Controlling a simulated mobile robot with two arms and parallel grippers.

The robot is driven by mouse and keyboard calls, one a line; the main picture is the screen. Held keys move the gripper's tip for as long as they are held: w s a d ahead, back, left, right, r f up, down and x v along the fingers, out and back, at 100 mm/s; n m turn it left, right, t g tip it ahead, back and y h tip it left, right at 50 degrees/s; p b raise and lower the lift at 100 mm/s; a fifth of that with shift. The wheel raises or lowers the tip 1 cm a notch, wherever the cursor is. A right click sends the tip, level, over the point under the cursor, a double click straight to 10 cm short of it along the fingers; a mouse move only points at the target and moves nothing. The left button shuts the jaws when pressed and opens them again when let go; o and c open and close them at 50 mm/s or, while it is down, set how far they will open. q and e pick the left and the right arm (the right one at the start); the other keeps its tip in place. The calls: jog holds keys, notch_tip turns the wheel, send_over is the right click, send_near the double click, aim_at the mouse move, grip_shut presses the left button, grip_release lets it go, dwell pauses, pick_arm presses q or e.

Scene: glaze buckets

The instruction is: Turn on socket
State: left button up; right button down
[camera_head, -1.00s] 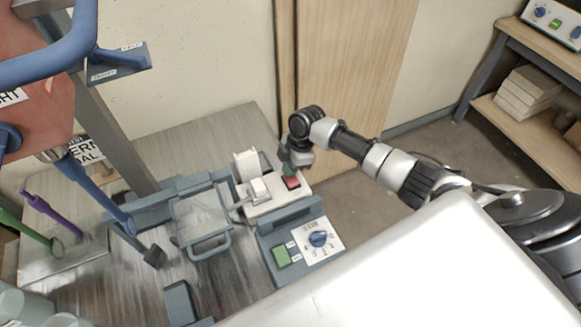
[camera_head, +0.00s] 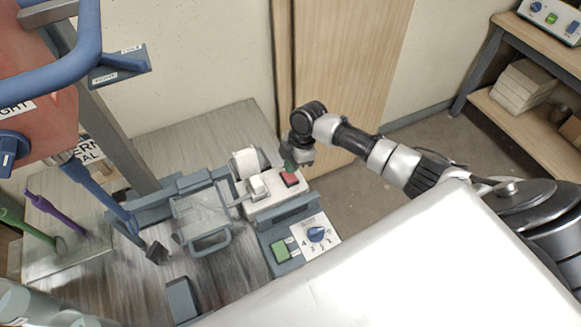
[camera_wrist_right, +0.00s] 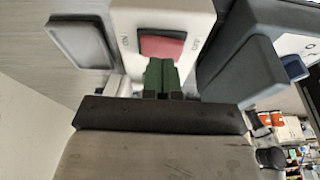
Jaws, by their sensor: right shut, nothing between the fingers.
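The socket (camera_head: 262,204) is a pale power strip on the bench, with a white plug at its left part and a red rocker switch (camera_head: 290,179) at its right end. My right gripper (camera_head: 288,168) is shut and empty, with its green fingertips right at the far edge of the red switch. In the right wrist view the green fingertips (camera_wrist_right: 161,75) overlap the edge of the red switch (camera_wrist_right: 162,47); I cannot tell whether they press it. The switch lies between two printed labels. My left gripper is not in view.
A control box with a blue dial (camera_head: 317,234) and a green button (camera_head: 281,251) stands just in front of the socket. A clear-lidded tray (camera_head: 203,217) is to its left. A red tank (camera_head: 45,120) with blue pipes rises at far left.

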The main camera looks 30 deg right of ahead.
jog(key=v, duration=0.9)
jog(key=shift+b, duration=0.35)
